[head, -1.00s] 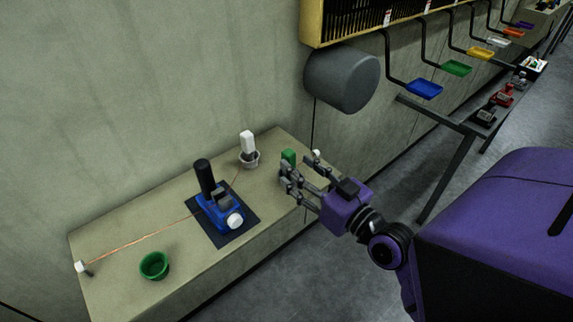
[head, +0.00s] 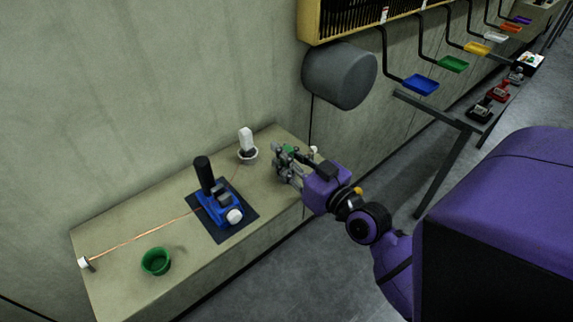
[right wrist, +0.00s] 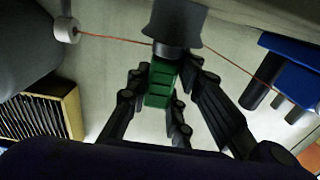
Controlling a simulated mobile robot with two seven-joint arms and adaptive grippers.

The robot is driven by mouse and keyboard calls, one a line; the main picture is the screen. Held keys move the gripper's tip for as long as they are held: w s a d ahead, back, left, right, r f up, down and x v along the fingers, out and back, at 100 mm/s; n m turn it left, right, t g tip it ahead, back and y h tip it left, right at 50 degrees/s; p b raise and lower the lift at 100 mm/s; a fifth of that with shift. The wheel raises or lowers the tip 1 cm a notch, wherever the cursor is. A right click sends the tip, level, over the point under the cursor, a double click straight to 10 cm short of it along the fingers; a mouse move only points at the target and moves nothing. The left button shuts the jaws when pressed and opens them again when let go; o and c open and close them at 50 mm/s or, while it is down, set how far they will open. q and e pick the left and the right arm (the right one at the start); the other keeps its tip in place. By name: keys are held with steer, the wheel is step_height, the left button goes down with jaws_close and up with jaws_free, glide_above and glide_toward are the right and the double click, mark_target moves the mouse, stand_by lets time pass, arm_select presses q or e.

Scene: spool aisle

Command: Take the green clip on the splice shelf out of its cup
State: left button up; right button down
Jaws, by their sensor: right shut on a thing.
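The green clip (head: 290,149) is at the far right end of the splice shelf (head: 120,293), mostly hidden by my right gripper (head: 283,164). In the right wrist view the ribbed green clip (right wrist: 160,82) lies between the dark fingers of my right gripper (right wrist: 163,98), which is shut on it. A dark grey, cup-like piece (right wrist: 178,22) adjoins the clip's far end. I cannot tell whether the clip is seated in it. My left gripper is not in view.
A blue tool (head: 220,207) stands on a dark mat mid-shelf. A copper wire (head: 140,237) crosses the shelf. A grey cylinder (head: 338,76) overhangs on the wall.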

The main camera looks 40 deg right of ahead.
mark_target(286, 148)
steer(key=shift+r, duration=0.15)
steer(key=shift+r, duration=0.25)
step_height(286, 148, up, 2)
steer(key=shift+r+p, duration=0.2)
steer(key=shift+p, duration=0.25)
arm_select(q)
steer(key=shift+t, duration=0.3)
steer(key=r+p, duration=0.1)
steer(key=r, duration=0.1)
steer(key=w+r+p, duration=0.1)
steer(key=p, duration=0.1)
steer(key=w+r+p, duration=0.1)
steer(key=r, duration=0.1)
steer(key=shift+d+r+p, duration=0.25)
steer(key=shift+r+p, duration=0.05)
arm_select(e)
steer(key=s+a+r, duration=0.2)
steer(key=s+r, duration=0.7)
steer(key=s, duration=0.4)
steer(key=shift+s+a+r, duration=0.35)
steer(key=shift+s+r, duration=0.05)
